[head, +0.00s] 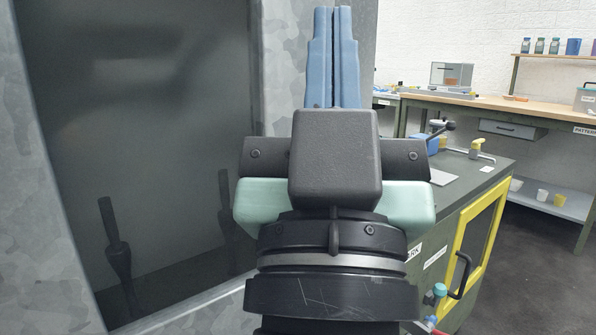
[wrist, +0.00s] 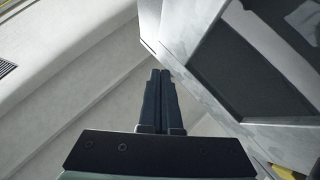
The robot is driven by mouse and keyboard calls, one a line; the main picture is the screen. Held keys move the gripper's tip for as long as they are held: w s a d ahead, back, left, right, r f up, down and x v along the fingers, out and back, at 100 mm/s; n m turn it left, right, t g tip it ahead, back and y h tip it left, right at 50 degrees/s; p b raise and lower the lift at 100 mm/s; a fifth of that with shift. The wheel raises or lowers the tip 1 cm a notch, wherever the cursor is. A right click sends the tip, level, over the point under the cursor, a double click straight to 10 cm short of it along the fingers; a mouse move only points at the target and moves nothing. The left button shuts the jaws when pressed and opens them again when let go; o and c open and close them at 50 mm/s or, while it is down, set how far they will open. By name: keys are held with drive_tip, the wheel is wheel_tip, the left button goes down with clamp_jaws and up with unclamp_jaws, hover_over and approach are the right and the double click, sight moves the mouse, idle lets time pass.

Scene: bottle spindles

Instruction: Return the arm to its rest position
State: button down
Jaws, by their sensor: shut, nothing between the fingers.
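My gripper (head: 333,50) stands in the middle of the head view, its two blue fingers pointing up and pressed together with nothing between them. The black and pale green wrist is below the fingers. In the wrist view my gripper (wrist: 160,80) is also shut, with its fingertips in front of a pale wall. No object is held.
A grey metal cabinet (head: 280,60) with a dark recess holding two dark spindles (head: 118,250) is at left, close to my arm. A dark bench (head: 490,172) with a yellow-framed door (head: 480,240) is at right. Behind it stands a wooden-topped workbench (head: 480,101). Floor is open at lower right.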

wheel_tip(320, 180, up, 42)
drive_tip(key=s+a+y+p, duration=0.2)
drive_tip(key=p, duration=3.5)
drive_tip(key=shift+a+f+n+t+p, duration=0.15)
drive_tip(key=shift+n+t+p, duration=0.15)
drive_tip(key=shift+n+p, duration=0.1)
